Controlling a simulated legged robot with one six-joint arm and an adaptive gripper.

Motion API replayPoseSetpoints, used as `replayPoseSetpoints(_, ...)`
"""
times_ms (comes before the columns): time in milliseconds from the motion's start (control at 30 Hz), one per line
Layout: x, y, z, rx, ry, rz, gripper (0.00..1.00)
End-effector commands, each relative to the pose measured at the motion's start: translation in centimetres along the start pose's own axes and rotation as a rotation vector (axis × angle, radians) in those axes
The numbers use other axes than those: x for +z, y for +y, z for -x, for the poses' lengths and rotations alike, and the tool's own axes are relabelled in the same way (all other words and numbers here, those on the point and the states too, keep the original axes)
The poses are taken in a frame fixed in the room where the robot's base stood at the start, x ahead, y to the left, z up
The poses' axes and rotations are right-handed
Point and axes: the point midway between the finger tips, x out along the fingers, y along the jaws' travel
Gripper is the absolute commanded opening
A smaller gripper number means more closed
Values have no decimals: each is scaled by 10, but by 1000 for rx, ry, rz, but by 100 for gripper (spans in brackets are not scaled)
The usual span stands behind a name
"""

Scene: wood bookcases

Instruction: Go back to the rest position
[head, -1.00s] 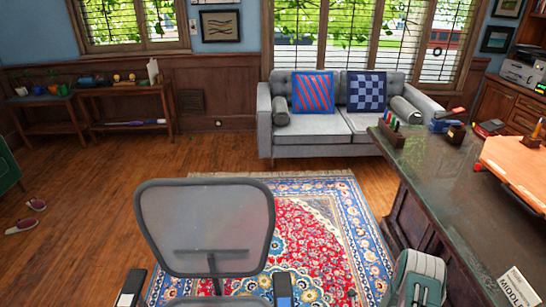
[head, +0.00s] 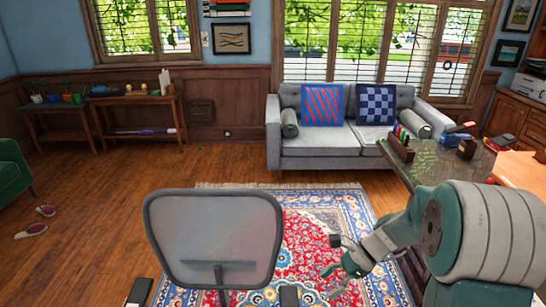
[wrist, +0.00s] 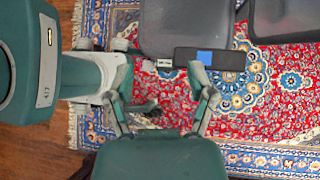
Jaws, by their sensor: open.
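My gripper (head: 329,281) is at the lower middle right of the head view, in front of the patterned rug and to the right of the office chair. My green and grey arm reaches in from the right edge. In the wrist view, the two fingers of my gripper (wrist: 161,78) stand wide apart with nothing between them. The rug and part of the chair show beyond them.
The grey mesh office chair (head: 212,240) stands close in front. A dark desk (head: 425,168) is at the right, partly hidden by my arm. A grey sofa (head: 322,160) stands at the back. Wood floor (head: 110,205) is open at the left.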

Motion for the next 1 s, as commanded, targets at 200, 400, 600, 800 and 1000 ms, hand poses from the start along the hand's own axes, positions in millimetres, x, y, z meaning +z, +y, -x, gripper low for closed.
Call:
replayPoseSetpoints(200, 39, 36, 28, -8, 200, 323, 70)
replayPoseSetpoints(400, 65, 71, 49, -1, 386, 612, 70)
replayPoseSetpoints(600, 85, 106, 67, 17, 578, 895, 70)
replayPoseSetpoints(800, 99, 141, 83, 48, 779, 1165, 70)
replayPoseSetpoints(1000, 107, 172, 97, 92, 983, 1408, 70)
